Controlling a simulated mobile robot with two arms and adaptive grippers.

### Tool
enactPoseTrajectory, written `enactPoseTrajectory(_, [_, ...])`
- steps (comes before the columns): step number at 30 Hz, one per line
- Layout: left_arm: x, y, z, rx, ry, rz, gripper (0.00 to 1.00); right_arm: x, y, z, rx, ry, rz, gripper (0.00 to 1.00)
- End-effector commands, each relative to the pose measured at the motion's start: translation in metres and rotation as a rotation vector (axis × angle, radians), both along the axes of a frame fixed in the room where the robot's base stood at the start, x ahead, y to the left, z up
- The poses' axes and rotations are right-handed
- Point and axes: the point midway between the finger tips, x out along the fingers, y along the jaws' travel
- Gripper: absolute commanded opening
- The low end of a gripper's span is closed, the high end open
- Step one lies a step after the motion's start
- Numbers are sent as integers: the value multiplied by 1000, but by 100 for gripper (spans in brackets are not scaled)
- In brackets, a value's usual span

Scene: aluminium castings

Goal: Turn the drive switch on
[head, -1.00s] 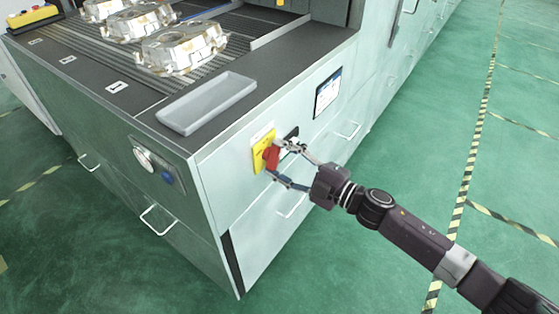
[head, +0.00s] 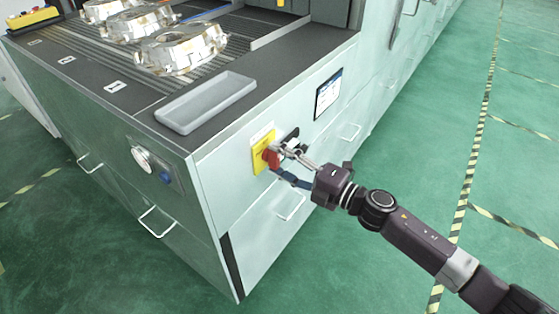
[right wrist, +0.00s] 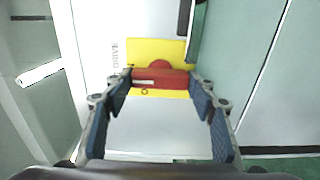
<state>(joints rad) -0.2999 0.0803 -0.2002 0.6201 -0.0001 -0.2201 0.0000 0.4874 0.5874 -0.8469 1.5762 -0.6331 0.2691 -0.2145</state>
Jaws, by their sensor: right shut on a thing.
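The drive switch is a red rotary handle (head: 271,157) on a yellow plate (head: 262,152), mounted on the side face of the light grey cabinet. In the right wrist view the red handle (right wrist: 160,78) lies across the yellow plate (right wrist: 146,52), its long side running left to right in that picture. My right gripper (head: 275,163) is shut on the red handle, one finger at each end of it in the wrist view (right wrist: 160,88). Part of the handle is hidden by the fingers in the head view. My left gripper is not in view.
A dark-framed label panel (head: 328,94) and drawer handles (head: 291,207) are on the same cabinet face. A grey tray (head: 206,102) and several aluminium castings (head: 182,47) rest on top. The green floor at right is clear.

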Motion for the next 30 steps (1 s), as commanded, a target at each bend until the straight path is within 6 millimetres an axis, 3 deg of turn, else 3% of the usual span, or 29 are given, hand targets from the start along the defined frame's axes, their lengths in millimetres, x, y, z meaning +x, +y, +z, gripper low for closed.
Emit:
enactPoseTrajectory(8, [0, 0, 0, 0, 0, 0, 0, 0, 0, -1, -6, -4, 1, 28])
enactPoseTrajectory(9, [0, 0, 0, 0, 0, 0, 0, -1, 0, -1, -7, -4, 1, 55])
enactPoseTrajectory(13, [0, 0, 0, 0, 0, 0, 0, 0, 0, -1, -5, -3, 1, 69])
enactPoseTrajectory(23, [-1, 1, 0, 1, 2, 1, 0, -1, -2, -1, -3, -1, 0, 70])
enactPoseTrajectory(30, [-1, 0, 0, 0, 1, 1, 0, -22, -31, -2, -5, 1, -1, 70])
